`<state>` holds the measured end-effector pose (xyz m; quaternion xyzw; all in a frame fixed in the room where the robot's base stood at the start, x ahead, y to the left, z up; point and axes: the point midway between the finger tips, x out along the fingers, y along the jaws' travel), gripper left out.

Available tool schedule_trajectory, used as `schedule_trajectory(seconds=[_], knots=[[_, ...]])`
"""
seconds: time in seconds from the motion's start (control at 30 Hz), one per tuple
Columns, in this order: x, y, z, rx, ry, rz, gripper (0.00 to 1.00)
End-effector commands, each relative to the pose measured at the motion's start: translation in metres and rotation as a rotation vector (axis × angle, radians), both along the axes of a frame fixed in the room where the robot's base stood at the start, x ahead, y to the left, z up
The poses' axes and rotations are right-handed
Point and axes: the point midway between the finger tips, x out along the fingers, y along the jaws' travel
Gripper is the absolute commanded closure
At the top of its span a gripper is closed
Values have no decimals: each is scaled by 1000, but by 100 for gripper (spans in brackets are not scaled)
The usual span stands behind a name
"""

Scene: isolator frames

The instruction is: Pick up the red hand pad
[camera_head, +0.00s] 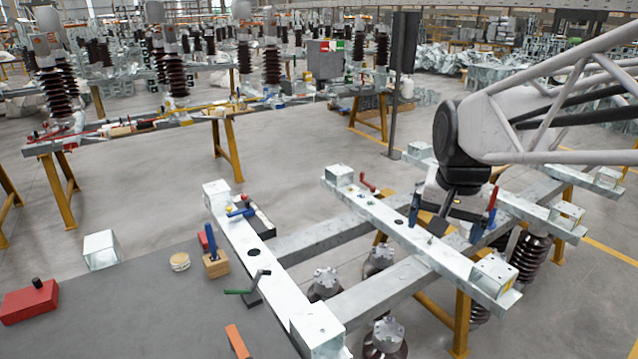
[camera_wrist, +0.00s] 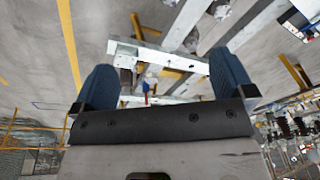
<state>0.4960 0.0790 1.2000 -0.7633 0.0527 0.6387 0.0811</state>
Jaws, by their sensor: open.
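A red block with a black knob (camera_head: 30,304), which looks like the red hand pad, lies on the grey table top (camera_head: 130,315) at the lower left of the head view. My gripper (camera_head: 446,222) is far to its right, over the steel beams. The gripper is open, with its two blue fingers apart and nothing between them. In the wrist view my gripper (camera_wrist: 164,75) points down at the steel frame. A small red and blue item (camera_wrist: 146,92) shows below, between the fingers. The red block does not show in the wrist view.
A white steel beam (camera_head: 262,250) with a green crank (camera_head: 247,284) borders the table. Ribbed insulators (camera_head: 530,250) hang beneath the frame.

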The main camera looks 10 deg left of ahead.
Motion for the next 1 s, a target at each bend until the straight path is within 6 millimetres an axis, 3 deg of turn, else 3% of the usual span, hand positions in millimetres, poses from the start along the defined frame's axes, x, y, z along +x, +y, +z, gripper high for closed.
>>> schedule_trajectory(seconds=[0.47,1.0], knots=[[96,74,4,24,35,-86,0],[192,180,-14,43,72,-188,0]])
